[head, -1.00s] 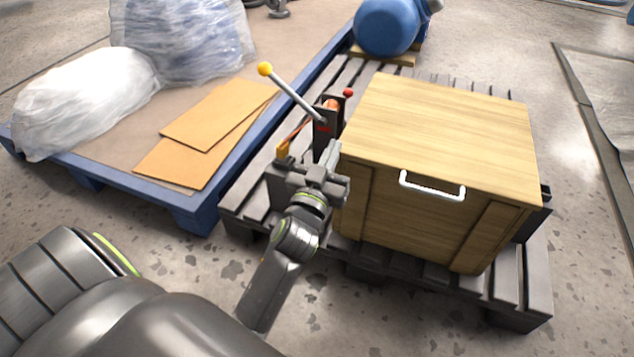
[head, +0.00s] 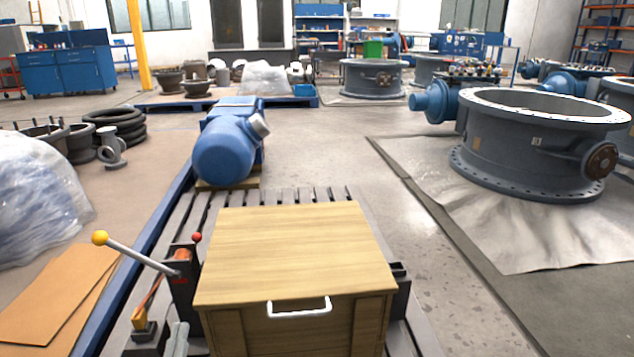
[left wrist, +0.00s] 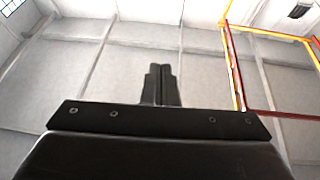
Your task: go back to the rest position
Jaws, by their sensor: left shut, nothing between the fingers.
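My left gripper (head: 178,338) shows only as grey fingertips at the bottom edge of the head view, by the left front corner of the wooden crate. In the left wrist view my left gripper (left wrist: 161,84) has its two fingers together with nothing between them, against a pale wall or ceiling. My right gripper is in neither view. A lever with a yellow knob (head: 100,238) rises from a dark upright fixture (head: 184,288) just behind my left fingertips.
Cardboard sheets (head: 52,300) lie at left. A large grey valve body (head: 540,140) is at right. Open floor (head: 400,205) lies between.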

